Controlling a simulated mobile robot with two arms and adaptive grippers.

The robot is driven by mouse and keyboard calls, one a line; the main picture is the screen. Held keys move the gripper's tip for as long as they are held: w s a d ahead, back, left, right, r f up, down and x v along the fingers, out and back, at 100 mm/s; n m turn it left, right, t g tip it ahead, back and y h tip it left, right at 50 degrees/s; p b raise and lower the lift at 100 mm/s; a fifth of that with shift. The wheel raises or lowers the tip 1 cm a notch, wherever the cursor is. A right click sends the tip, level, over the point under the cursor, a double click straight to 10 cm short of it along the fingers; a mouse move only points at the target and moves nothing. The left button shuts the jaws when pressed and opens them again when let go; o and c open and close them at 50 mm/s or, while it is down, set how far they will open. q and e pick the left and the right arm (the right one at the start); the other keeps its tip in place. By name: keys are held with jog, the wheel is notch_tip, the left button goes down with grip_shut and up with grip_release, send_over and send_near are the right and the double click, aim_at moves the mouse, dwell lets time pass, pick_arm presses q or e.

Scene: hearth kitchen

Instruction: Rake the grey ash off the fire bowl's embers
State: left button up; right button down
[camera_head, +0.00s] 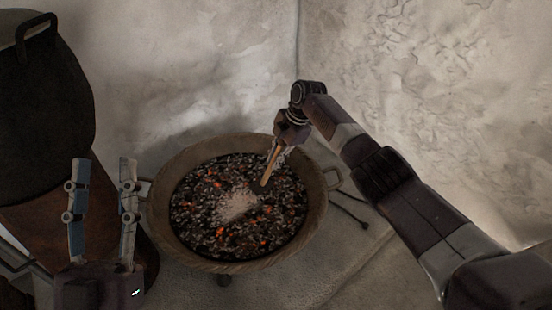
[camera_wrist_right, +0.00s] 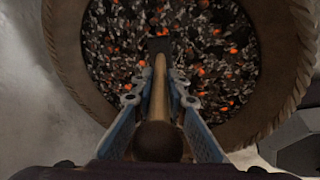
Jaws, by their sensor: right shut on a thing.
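The fire bowl (camera_head: 170,238) is round and brown and stands on the floor in the middle of the head view. Dark coals with glowing orange embers (camera_head: 262,238) fill it. A pale grey ash patch (camera_head: 237,206) lies on the embers near the middle. My right gripper (camera_head: 279,152) is over the bowl's far right part, shut on the wooden handle of a rake (camera_head: 270,167). The rake's dark head (camera_wrist_right: 160,46) is over the coals in the right wrist view; whether it touches them I cannot tell. My left gripper (camera_head: 102,187) is open and empty, left of the bowl.
A large dark pot (camera_head: 45,110) on a brown base stands at the left, close to my left gripper. Thin dark tools (camera_head: 350,213) lie on the pale floor right of the bowl. Plastered walls (camera_head: 400,50) meet in a corner behind it.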

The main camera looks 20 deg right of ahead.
jog(key=shift+s+a+p, duration=0.1)
jog(key=shift+a+p, duration=0.3)
jog(key=shift+p, duration=0.05)
pick_arm(q)
jog(key=shift+w+a+f+g+y+p, duration=0.8)
jog(key=shift+f+g, duration=2.15)
jog(key=shift+f, duration=2.45)
jog(key=shift+w+a+f+g+y+p, duration=0.25)
jog(key=shift+w+f+g+y+p, duration=0.6)
jog(key=shift+f+g, duration=3.35)
jog(key=s+a+f+g+y+p, duration=0.2)
jog(key=s+a+f+g, duration=0.1)
jog(key=s+f, duration=0.7)
jog(key=shift+a+f+n+g+p, duration=0.3)
jog(key=shift+a+f+n+g, duration=0.1)
jog(key=shift+f, duration=0.65)
pick_arm(e)
jog(key=s+a, duration=0.2)
jog(key=a, duration=0.3)
jog(key=shift+s+a+f, duration=0.15)
jog(key=shift+s+a, duration=0.1)
